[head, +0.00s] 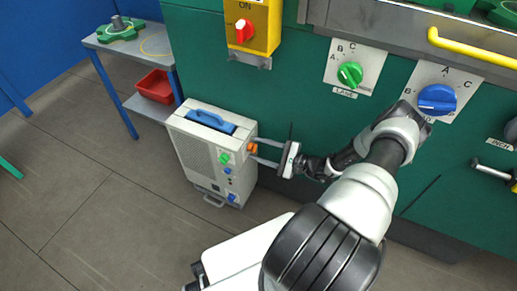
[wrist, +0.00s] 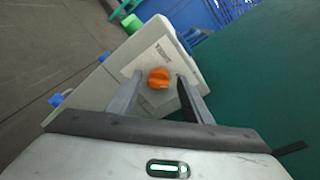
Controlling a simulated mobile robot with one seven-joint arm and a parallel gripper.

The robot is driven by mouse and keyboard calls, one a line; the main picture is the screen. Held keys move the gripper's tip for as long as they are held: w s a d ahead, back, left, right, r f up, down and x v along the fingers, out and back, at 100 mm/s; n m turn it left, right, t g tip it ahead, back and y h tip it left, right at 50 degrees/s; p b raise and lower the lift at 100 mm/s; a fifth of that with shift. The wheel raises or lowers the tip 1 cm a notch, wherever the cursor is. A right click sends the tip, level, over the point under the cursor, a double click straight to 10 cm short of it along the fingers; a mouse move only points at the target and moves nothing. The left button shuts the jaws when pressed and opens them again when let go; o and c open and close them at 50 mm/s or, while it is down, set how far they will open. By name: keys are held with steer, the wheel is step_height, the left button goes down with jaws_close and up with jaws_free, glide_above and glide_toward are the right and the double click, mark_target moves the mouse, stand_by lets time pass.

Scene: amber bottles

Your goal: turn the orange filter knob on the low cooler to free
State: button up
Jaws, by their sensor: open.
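The low cooler (head: 203,150) is a pale box with a blue handle on top, standing on the floor against the green cabinet. Its orange filter knob (head: 253,147) is on the right side face. In the wrist view the orange knob (wrist: 159,77) sits on a pale plate with small lettering that I cannot read for certain. My gripper (head: 268,152) is open and points left at that face. In the wrist view the fingers of my gripper (wrist: 156,92) lie either side of the knob, with gaps between. I cannot tell whether the fingertips reach the plate.
The cooler's front has a green knob (head: 224,158) and blue knobs (head: 232,197). The green cabinet (head: 300,100) rises close behind, with a green LANE knob (head: 350,74) and a large blue knob (head: 437,99). A shelf with a red bin (head: 155,86) stands left. Floor in front is open.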

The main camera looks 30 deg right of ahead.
steer(key=p+v, duration=0.2)
steer(key=v, duration=1.5)
steer(key=shift+r, duration=0.15)
